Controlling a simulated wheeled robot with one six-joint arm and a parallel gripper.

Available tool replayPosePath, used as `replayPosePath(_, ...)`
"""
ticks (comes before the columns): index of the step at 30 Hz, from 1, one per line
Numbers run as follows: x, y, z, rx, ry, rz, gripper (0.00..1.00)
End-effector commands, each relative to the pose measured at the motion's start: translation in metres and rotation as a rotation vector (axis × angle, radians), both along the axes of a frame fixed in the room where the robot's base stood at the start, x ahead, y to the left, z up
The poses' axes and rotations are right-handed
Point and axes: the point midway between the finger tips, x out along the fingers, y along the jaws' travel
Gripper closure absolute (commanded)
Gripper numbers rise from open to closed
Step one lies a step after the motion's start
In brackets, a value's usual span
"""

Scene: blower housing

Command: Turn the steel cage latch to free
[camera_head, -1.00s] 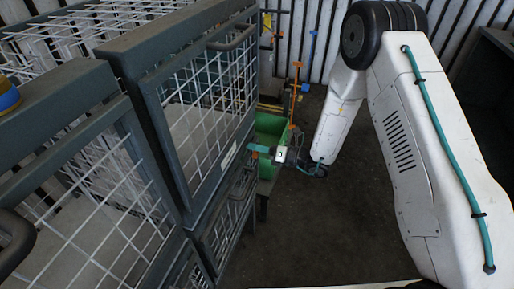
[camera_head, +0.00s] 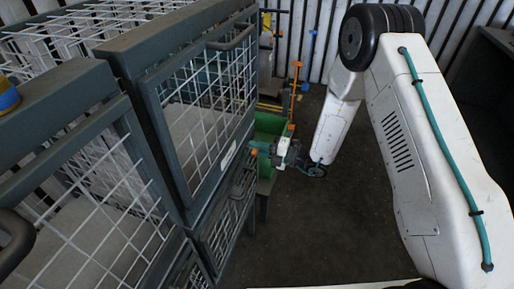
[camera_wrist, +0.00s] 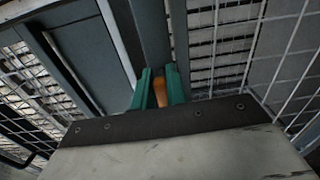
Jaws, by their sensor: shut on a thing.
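The steel cage (camera_head: 212,155) stands at left in the head view, dark grey framed with white wire mesh doors. In the wrist view an orange latch handle (camera_wrist: 160,92) lies between the two teal fingers of my gripper (camera_wrist: 159,88), by a grey frame post. In the head view my gripper (camera_head: 262,148) reaches left to the cage's right edge, with a bit of orange at its tips. The gripper is shut on the handle. The latch's base and pivot are hidden, so its exact angle cannot be told.
A green bin (camera_head: 268,124) stands behind the gripper, near upright poles with orange and blue parts. A second mesh-door cage (camera_head: 95,215) is at near left. The dark floor (camera_head: 320,235) right of the cages is clear. A corrugated wall closes the back.

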Motion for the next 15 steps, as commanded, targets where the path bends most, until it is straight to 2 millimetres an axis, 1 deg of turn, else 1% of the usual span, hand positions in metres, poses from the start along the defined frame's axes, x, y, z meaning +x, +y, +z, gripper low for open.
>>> replayPosePath(6, 0.0006, -0.0007, -0.0006, 0.015, 0.041, -0.002, 1.00)
replayPosePath(15, 0.0006, -0.0007, -0.0007, 0.019, 0.051, -0.003, 1.00)
